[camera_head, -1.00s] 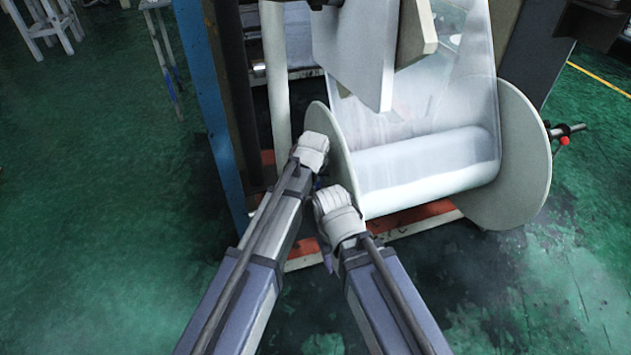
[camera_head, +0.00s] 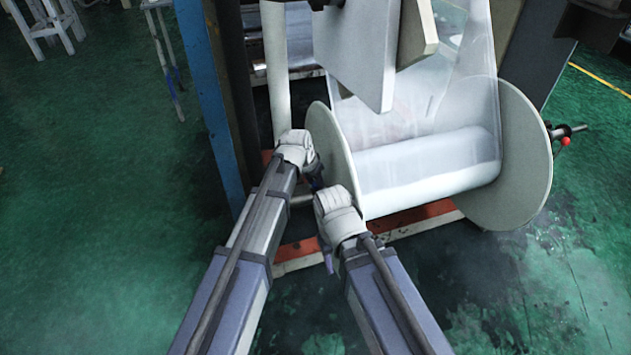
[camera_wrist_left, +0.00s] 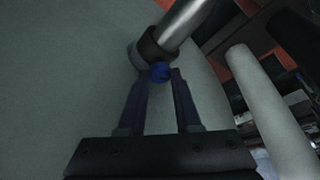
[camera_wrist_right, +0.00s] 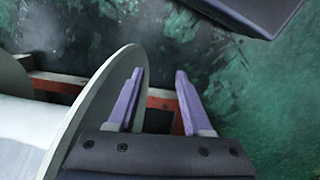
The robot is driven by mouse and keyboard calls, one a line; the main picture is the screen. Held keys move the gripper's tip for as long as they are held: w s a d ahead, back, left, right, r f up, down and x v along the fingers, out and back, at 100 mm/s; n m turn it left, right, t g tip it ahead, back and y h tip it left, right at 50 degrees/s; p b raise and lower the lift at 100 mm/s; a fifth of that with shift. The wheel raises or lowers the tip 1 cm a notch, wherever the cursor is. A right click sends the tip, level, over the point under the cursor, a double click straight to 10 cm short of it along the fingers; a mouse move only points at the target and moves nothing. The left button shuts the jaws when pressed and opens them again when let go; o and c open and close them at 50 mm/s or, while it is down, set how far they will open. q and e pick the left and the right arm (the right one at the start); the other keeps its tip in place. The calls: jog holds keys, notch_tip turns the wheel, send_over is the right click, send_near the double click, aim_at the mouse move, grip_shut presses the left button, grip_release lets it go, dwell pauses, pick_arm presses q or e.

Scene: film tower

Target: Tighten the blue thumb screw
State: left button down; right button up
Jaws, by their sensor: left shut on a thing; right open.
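The blue thumb screw (camera_wrist_left: 160,72) sits on a dark collar (camera_wrist_left: 150,48) around a silver shaft (camera_wrist_left: 183,25), against the pale roll flange (camera_wrist_left: 75,70). My left gripper (camera_wrist_left: 160,76) is shut on the screw, with one finger at each side of its head. In the head view the left gripper (camera_head: 318,180) is beside the roll's left flange (camera_head: 336,145); the screw cannot be made out there. My right gripper (camera_wrist_right: 160,74) is open and empty, near the flange's rim (camera_wrist_right: 112,92).
A roll of clear film (camera_head: 430,160) lies between the left flange and the right flange (camera_head: 525,155). A blue post (camera_head: 208,110) and a pale upright pole (camera_head: 276,75) stand to the left. The green floor (camera_head: 90,220) is open at left.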

pick_arm(q)
jog(key=m+g+h, duration=0.1)
jog(key=m, duration=0.2)
jog(key=shift+w+a+m, duration=0.1)
jog(key=shift+w+m, duration=0.05)
jog(key=shift+m, duration=0.15)
jog(key=shift+m+g+h, duration=0.3)
jog(key=shift+m+g, duration=0.2)
jog(key=shift+m, duration=1.1)
jog(key=c, duration=0.9)
grip_release()
jog(key=shift+o, duration=0.2)
jog(key=shift+a, duration=0.1)
jog(key=p+v, duration=0.7)
jog(key=shift+r, duration=0.4)
